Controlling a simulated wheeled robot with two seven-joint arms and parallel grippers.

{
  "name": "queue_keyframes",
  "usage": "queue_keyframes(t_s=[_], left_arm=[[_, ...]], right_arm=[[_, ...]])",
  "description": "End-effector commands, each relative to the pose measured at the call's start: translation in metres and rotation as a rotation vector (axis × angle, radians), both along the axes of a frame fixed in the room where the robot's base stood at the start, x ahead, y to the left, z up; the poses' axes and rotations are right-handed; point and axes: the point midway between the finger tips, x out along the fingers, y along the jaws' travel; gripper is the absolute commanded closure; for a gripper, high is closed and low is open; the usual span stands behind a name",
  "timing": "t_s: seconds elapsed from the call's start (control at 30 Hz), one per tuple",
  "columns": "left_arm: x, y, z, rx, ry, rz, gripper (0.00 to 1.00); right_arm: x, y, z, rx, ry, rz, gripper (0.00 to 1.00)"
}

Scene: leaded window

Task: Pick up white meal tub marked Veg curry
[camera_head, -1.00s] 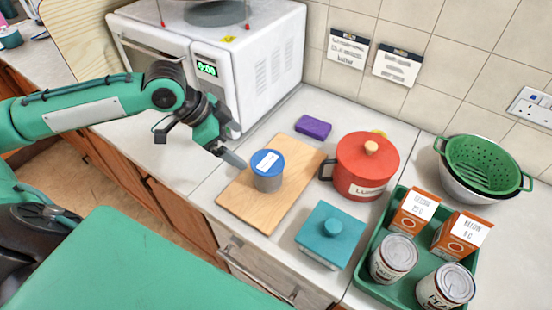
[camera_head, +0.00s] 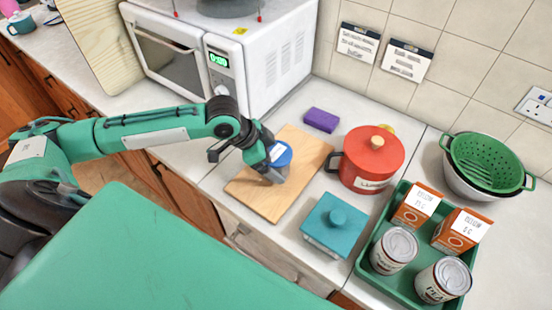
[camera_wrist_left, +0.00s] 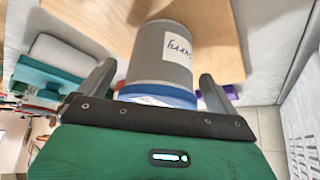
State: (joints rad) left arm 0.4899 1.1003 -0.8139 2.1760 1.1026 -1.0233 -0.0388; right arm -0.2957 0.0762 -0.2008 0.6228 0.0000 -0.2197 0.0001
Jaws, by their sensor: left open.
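A grey tub with a blue lid (camera_head: 282,153) stands on a wooden board (camera_head: 300,145) on the counter. In the left wrist view the grey tub (camera_wrist_left: 162,55) carries a white label with handwriting that I cannot read surely. My left gripper (camera_head: 268,172) is at the tub and hides part of it. In the left wrist view its fingers (camera_wrist_left: 155,88) are open, one on each side of the tub, with gaps visible. I see no white tub marked Veg curry. My right gripper is not in view.
A red pot (camera_head: 370,160) and a teal lidded box (camera_head: 333,225) stand right of the board. A purple sponge (camera_head: 320,120) lies behind. A green tray (camera_head: 365,262) holds cans and cartons. A white microwave (camera_head: 255,60) stands behind my left arm.

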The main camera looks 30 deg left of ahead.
Motion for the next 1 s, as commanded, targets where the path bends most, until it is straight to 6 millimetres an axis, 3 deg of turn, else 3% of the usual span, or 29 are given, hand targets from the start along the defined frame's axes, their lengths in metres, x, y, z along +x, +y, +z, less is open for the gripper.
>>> queue_keyframes(t_s=[0.37, 0.67, 1.0], left_arm=[[0.0050, -0.0058, -0.0129, 0.001, 0.000, 0.001, 0.05], [0.0050, -0.0058, -0.0125, 0.001, -0.001, 0.001, 0.60], [0.0057, -0.0060, -0.0080, -0.001, -0.004, 0.001, 0.62]], right_arm=[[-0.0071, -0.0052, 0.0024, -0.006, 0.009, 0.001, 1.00], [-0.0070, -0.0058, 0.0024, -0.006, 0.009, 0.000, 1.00], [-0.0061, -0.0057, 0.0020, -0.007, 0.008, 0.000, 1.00]])
